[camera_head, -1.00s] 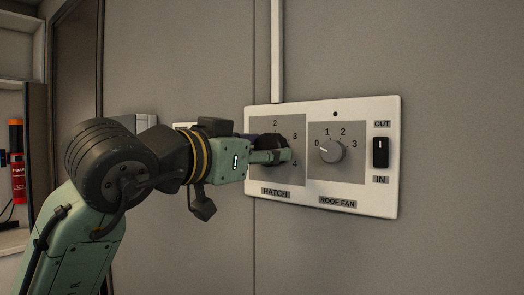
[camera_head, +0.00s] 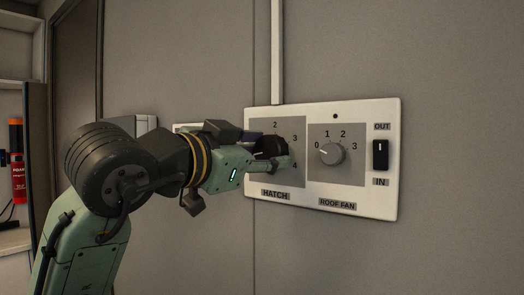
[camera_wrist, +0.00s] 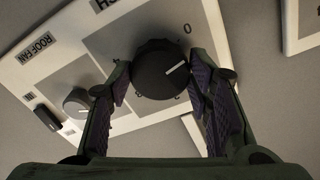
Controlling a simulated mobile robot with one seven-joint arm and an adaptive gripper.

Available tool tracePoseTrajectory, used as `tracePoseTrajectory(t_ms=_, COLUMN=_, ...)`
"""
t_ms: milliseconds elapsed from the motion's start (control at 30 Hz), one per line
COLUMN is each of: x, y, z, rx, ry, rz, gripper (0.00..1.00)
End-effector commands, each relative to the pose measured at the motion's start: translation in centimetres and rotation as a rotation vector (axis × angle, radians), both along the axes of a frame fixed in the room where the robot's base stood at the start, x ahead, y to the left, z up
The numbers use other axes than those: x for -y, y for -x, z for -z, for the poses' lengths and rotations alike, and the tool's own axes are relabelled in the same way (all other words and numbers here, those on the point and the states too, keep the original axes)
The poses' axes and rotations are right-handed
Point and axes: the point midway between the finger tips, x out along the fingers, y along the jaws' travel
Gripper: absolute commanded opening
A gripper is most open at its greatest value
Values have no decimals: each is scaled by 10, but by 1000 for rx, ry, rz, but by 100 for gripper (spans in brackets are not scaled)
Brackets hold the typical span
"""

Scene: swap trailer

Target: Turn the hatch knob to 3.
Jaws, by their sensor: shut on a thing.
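The hatch knob (camera_head: 268,145) is black and round, on the left half of a white wall panel (camera_head: 395,150). In the wrist view the knob (camera_wrist: 152,78) has a white pointer line, pointing to the upper right there, below the visible 0. My gripper (camera_head: 276,156) is shut on the knob, with one finger on each side of it in the wrist view (camera_wrist: 160,84). In the head view, 2, 3 and 4 show around the knob; the gripper hides other marks. I cannot tell which number the pointer meets.
The grey roof fan knob (camera_head: 331,151) is close to the right of the hatch knob, its pointer near 0. A black OUT/IN rocker switch (camera_head: 380,154) is at the panel's right. A red extinguisher (camera_head: 18,180) stands far left. The wall around the panel is mostly bare.

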Motion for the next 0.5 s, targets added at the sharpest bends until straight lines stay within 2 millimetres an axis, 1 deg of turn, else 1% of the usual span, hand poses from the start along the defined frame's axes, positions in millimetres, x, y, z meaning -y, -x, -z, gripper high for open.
tracePoseTrajectory(t_ms=500, x=0, y=0, z=-1, rx=288, ry=-395, rz=1, gripper=18)
